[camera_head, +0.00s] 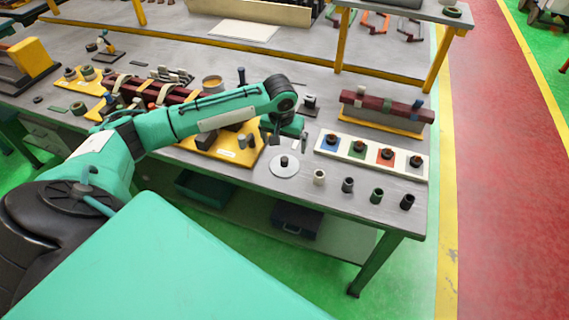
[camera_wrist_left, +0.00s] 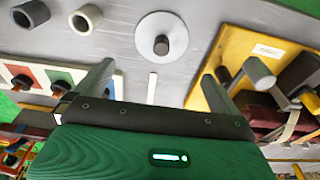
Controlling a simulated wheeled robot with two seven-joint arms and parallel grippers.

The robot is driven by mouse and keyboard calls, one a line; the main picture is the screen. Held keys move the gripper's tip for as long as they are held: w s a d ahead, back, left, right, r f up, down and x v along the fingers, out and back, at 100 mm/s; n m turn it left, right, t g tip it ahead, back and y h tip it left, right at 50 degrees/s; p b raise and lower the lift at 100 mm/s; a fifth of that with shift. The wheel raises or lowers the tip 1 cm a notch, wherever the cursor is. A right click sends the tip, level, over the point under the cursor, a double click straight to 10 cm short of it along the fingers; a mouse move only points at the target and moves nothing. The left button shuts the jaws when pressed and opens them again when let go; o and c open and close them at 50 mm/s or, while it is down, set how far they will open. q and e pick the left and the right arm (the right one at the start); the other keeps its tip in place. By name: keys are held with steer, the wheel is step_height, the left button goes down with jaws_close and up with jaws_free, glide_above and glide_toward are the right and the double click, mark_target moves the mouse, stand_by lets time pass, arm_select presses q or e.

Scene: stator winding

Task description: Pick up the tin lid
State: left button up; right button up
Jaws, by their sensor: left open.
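The tin lid (camera_head: 284,171) is a round pale grey disc with a dark knob in its middle. It lies flat on the grey workbench (camera_head: 330,212) near its front edge. It also shows in the left wrist view, where the lid (camera_wrist_left: 146,24) is at the top centre, ahead of the fingertips. My left gripper (camera_head: 290,142) is open and empty, above the bench and just behind the lid in the head view. My right gripper is not in view.
Several small cylinders, including a cream one (camera_head: 319,177), stand in a row right of the lid. A white tray (camera_head: 340,155) with coloured squares lies behind them. A yellow board (camera_head: 225,153) with blocks is to the left. Bare bench surrounds the lid.

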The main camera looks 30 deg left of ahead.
mark_target(284, 159)
arm_select(q)
steer(key=f, duration=0.4)
steer(key=shift+w+a+p, duration=0.1)
steer(key=shift+w+p, duration=0.2)
steer(key=shift+f, duration=0.35)
step_height(284, 159, down, 4)
steer(key=shift+r+p, duration=0.2)
steer(key=shift+p, duration=0.75)
steer(key=shift+w+f, duration=0.1)
steer(key=shift+f, duration=0.45)
steer(key=shift+a, duration=0.1)
steer(key=c, duration=0.8)
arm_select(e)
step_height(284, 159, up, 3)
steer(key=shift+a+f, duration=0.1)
